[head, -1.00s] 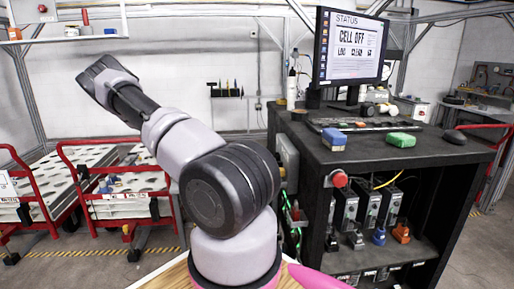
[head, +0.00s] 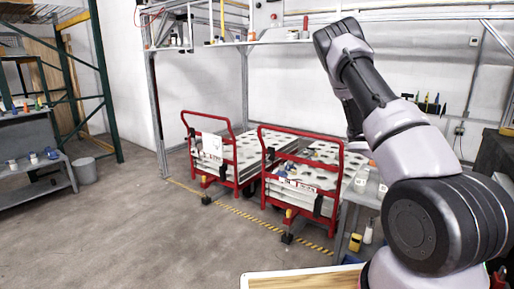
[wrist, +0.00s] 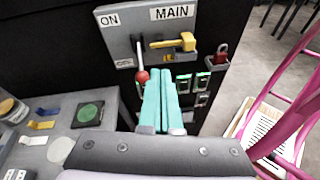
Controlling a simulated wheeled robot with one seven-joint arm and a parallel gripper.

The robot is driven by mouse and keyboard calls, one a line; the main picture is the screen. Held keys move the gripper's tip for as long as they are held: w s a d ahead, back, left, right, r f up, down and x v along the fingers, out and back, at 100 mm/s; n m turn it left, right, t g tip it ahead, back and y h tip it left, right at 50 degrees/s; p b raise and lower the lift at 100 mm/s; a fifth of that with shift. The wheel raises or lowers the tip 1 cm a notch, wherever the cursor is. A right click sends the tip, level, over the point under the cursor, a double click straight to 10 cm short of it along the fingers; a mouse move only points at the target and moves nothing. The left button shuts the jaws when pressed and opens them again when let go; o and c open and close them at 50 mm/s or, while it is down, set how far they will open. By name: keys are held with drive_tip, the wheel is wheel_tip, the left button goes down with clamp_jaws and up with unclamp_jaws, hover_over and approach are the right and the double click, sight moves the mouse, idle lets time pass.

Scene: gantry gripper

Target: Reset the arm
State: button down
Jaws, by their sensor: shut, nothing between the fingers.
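My arm (head: 400,130) rises at the right of the head view, bent at its raised far end. My gripper's fingertips cannot be made out there. In the wrist view my gripper (wrist: 161,82) shows as two teal fingers side by side, shut with nothing between them. The fingers overlap a grey panel (wrist: 120,45) marked ON and MAIN in the picture; I cannot tell whether they touch it. A lever with a red ball (wrist: 142,76) is just left of the fingertips, and a yellow handle (wrist: 175,43) lies above them.
A bench top with a green round pad (wrist: 88,114) is at left. In the head view, red-framed carts (head: 225,150) stand behind a striped floor line. Open floor (head: 150,230) lies at left.

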drive_tip(key=s+a+r+m+t+y, duration=0.1)
drive_tip(key=a+r+m+t+y, duration=0.3)
drive_tip(key=a+r, duration=0.4)
drive_tip(key=s+a+r+m+t+y, duration=0.1)
drive_tip(key=a+r+m+t+y, duration=0.35)
drive_tip(key=a, duration=0.65)
drive_tip(key=s+a+r+m+t+y, duration=0.1)
drive_tip(key=s+a+r+t+y, duration=0.1)
drive_tip(key=s+a+r+t, duration=0.2)
drive_tip(key=s+a+r+m+t+y, duration=0.1)
drive_tip(key=s+a+r+t, duration=0.4)
drive_tip(key=a+r, duration=0.5)
drive_tip(key=shift+a+r+m+y, duration=0.25)
drive_tip(key=shift+r+m+y, duration=0.1)
drive_tip(key=shift+r, duration=0.2)
drive_tip(key=shift+d, duration=0.1)
